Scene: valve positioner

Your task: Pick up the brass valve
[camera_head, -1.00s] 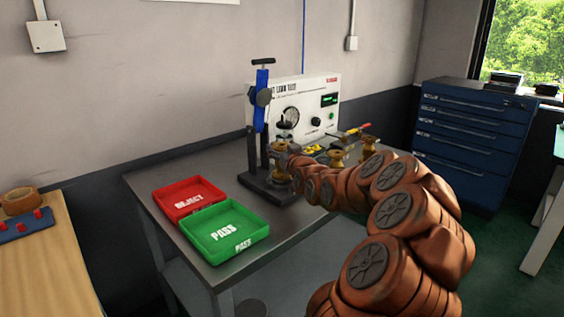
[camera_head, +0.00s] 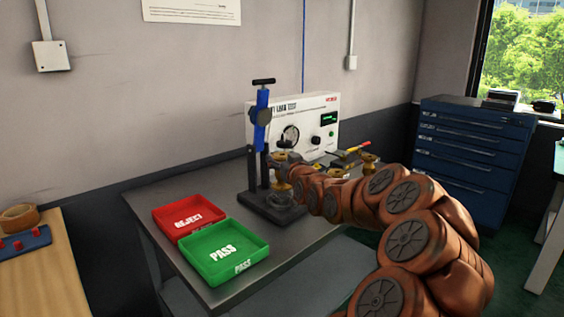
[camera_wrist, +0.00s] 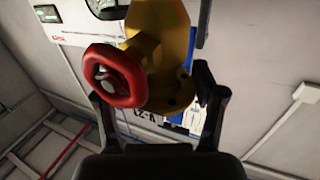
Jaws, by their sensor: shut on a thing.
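A brass valve (camera_wrist: 160,50) with a red handwheel (camera_wrist: 113,75) fills the middle of the wrist view. My gripper (camera_wrist: 155,95) has one dark finger on each side of its lower body and is shut on it. In the head view, my gripper (camera_head: 281,162) is beside the upright blue-handled clamp fixture (camera_head: 260,125). The held valve (camera_head: 283,182) shows small and partly hidden there, above the round seat on the fixture's base (camera_head: 272,208). I cannot tell whether it touches the seat. Another brass valve (camera_head: 368,163) stands farther right on the bench, partly behind my arm.
A red REJECT tray (camera_head: 165,219) and a green PASS tray (camera_head: 203,275) lie on the grey bench (camera_head: 150,195), left of the fixture. A white leak tester (camera_head: 320,112) stands behind. A blue drawer cabinet (camera_head: 470,150) is at right. The bench's front edge is near the PASS tray.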

